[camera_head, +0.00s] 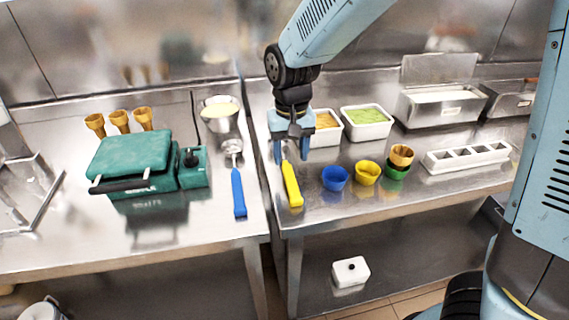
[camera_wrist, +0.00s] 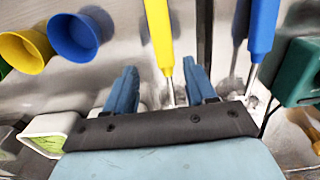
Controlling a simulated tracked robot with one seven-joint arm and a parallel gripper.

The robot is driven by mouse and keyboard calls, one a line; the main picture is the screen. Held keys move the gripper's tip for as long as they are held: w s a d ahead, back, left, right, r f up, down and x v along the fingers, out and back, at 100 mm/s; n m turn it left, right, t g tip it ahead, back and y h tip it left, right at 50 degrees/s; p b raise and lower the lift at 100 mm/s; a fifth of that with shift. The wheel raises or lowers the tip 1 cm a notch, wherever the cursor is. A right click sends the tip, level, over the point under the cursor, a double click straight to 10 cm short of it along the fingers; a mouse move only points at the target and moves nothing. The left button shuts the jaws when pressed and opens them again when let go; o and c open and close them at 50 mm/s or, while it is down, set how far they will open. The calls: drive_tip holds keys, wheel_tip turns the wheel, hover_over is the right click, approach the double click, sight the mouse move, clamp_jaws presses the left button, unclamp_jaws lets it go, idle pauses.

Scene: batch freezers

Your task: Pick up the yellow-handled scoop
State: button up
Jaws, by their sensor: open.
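The yellow-handled scoop (camera_head: 292,185) lies on the right steel counter near its left edge, handle toward the front. My gripper (camera_head: 290,160) is above its far end, fingers pointing down. In the wrist view the yellow handle (camera_wrist: 158,35) runs up from between the two open blue fingers (camera_wrist: 165,85). A thin metal shank shows between the fingers, and the scoop's bowl is hidden by my gripper. I cannot tell whether the fingers are level with the shank or above it.
A blue-handled scoop (camera_head: 238,192) lies to the left, across the gap between counters. Blue (camera_head: 335,179) and yellow (camera_head: 367,173) cups stand to the right. White tubs (camera_head: 366,123) stand behind. A green waffle iron (camera_head: 132,162) is on the left counter.

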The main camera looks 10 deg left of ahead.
sight(288, 168)
drive_tip(key=shift+s+a+f, duration=0.1)
drive_tip(key=shift+a+f, duration=0.05)
drive_tip(key=shift+f, duration=1.15)
drive_tip(key=shift+s+a+f, duration=0.1)
drive_tip(key=shift+f, duration=1.2)
drive_tip(key=shift+c, duration=0.3)
clamp_jaws()
drive_tip(key=shift+r, duration=0.1)
